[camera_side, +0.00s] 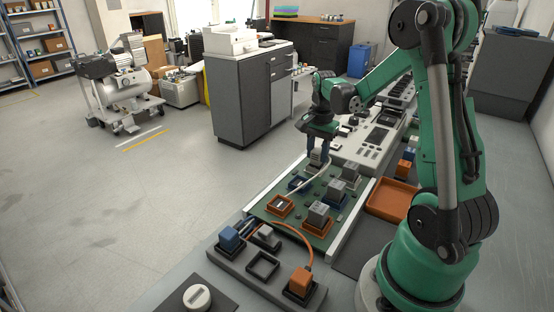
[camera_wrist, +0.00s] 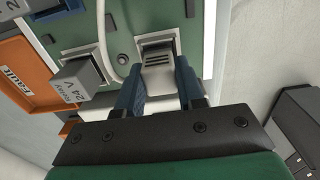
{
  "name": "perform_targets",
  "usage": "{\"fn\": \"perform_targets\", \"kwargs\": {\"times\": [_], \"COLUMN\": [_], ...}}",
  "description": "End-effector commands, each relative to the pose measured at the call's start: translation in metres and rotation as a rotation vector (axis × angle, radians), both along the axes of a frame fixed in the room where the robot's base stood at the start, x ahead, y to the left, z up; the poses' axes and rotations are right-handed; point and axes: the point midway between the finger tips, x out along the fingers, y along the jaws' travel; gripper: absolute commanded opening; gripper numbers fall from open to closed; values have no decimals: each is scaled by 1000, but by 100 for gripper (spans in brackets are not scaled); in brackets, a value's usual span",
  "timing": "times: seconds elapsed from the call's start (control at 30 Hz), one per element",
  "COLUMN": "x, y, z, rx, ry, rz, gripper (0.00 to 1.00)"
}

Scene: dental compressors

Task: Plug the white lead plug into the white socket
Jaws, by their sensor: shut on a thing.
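The white plug (camera_wrist: 160,76) is between my gripper's two blue fingers in the wrist view. My gripper (camera_wrist: 160,92) is shut on it. In the side view my gripper (camera_side: 318,148) is low over the far end of the green board (camera_side: 262,208), with the plug (camera_side: 316,158) under its fingers. The white lead (camera_side: 314,178) curves from there towards the front of the board. A pale square socket frame (camera_wrist: 157,38) is at the plug's front end in the wrist view. I cannot tell how deep the plug sits in it, as the plug and fingers hide the contact.
A grey relay block (camera_wrist: 80,82) marked 24 V stands close to the left of the plug. An orange tray (camera_wrist: 30,98) marked FAULT lies beyond it. The front holder (camera_side: 240,262) carries blue and orange plugs. An orange-rimmed socket (camera_side: 280,207) is near the board's front.

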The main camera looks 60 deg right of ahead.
Motion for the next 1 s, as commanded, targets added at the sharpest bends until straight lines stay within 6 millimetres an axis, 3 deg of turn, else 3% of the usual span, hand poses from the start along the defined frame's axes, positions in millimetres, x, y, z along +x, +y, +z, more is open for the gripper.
{"fn": "perform_targets", "kwargs": {"times": [0.97,1.0], "x": [0,0], "y": [0,0], "z": [-9,-9], "rx": [0,0], "ry": [0,0], "rz": [0,0], "gripper": [0,42]}}
